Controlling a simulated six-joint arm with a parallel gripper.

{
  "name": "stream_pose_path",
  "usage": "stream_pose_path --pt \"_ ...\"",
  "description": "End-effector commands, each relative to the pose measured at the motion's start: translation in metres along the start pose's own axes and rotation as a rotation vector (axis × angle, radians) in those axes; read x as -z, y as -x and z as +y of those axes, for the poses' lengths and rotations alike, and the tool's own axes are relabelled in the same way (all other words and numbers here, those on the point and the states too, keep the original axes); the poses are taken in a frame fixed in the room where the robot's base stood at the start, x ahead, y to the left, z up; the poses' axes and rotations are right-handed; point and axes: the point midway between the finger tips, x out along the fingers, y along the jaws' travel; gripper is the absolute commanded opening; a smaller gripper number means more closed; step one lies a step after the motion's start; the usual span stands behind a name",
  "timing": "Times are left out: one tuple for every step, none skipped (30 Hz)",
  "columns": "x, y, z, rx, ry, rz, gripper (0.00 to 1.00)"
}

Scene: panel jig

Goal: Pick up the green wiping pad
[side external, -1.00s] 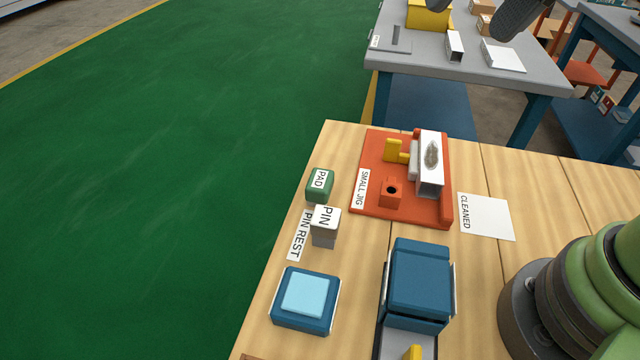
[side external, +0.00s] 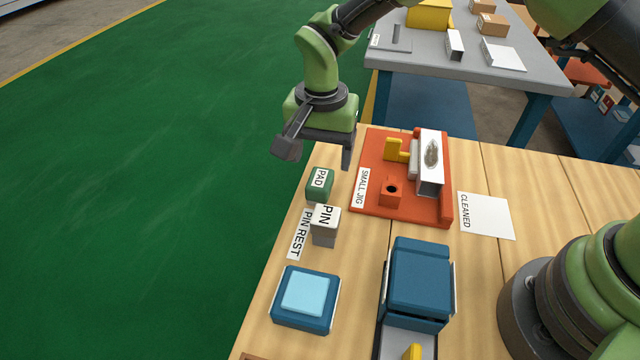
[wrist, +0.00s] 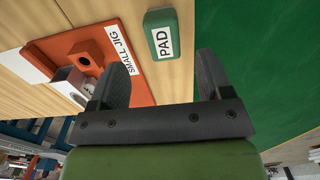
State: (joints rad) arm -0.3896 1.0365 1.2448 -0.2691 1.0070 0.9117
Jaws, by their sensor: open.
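The green wiping pad (side external: 315,191) lies on the wooden table near its left edge, with a white PAD label on it. In the wrist view the pad (wrist: 153,33) is ahead of the fingertips, roughly midway between them. My gripper (side external: 318,156) is above and behind the pad in the side view, near the table's far left corner. In the wrist view my gripper (wrist: 160,75) has its two fingers spread wide with nothing between them. It does not touch the pad.
The orange small jig (side external: 378,207) with a white panel (side external: 430,182) stands right of the pad. A blue block with a light-blue top (side external: 305,299) and a dark blue box (side external: 420,280) are nearer. Green floor lies left.

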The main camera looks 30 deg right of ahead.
Motion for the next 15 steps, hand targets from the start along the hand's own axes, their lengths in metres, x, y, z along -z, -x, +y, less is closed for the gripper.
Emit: stream_pose_path --pt "0.0 -0.007 0.0 -0.002 -0.001 -0.001 0.72" --pt "0.0 -0.011 0.0 -0.002 -0.001 -0.001 0.72" --pt "0.0 -0.014 0.0 -0.001 0.0 0.0 0.72" --pt "0.001 -0.015 0.0 0.0 0.0 0.0 0.72" --pt "0.001 -0.017 0.0 0.0 0.0 0.0 0.72" --pt "0.001 -0.02 0.0 0.0 0.0 0.0 0.72" --pt "0.002 -0.024 -0.001 0.0 0.0 0.0 0.72" --pt "0.002 -0.028 -0.001 -0.001 0.0 0.0 0.72" --pt "0.003 -0.034 -0.001 -0.001 0.0 0.0 0.72" --pt "0.004 -0.039 -0.002 -0.001 0.0 0.0 0.72" --pt "0.005 -0.044 -0.002 -0.001 0.0 -0.001 0.72" --pt "0.005 -0.05 -0.003 -0.001 -0.001 -0.001 0.72" --pt "0.005 -0.054 -0.003 -0.001 0.0 -0.001 0.72" --pt "0.005 -0.058 -0.003 0.0 0.0 0.0 0.72" --pt "0.005 -0.062 -0.003 -0.001 -0.001 0.0 0.72"
